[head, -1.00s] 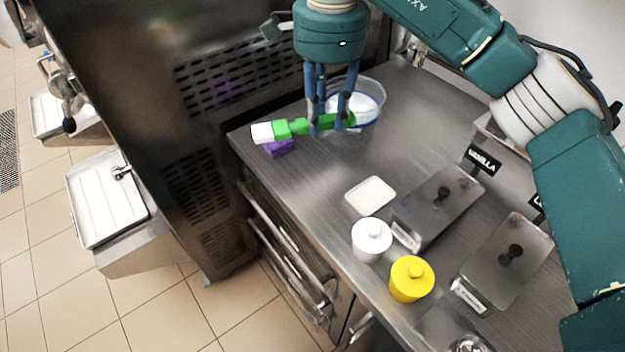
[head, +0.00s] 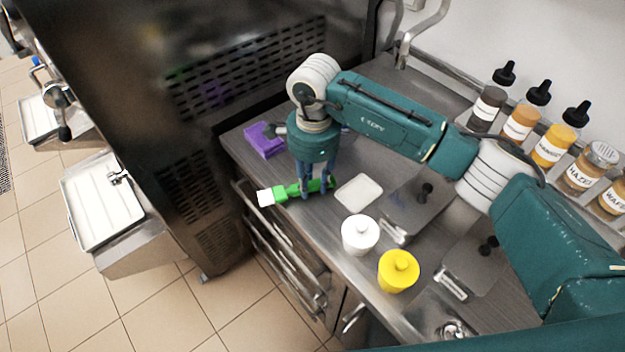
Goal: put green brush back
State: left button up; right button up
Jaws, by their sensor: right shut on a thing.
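The green brush (head: 283,193) has a green handle and a white bristle end pointing left. My right gripper (head: 314,193) is shut on its handle, near the front edge of the steel counter (head: 345,150). The bristle end reaches out at the counter's edge; I cannot tell whether the brush touches the counter. A white rectangular tray (head: 359,193) lies just right of the gripper. My left gripper is not in view.
A purple block (head: 264,140) lies at the counter's left end. A white lidded jar (head: 360,235) and a yellow lidded jar (head: 398,271) stand at the front. Steel lidded bins (head: 418,205) and several bottles (head: 519,122) are to the right.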

jog(key=shift+f, duration=0.4)
jog(key=shift+f, duration=0.2)
jog(key=o, duration=1.2)
jog(key=shift+c, duration=0.2)
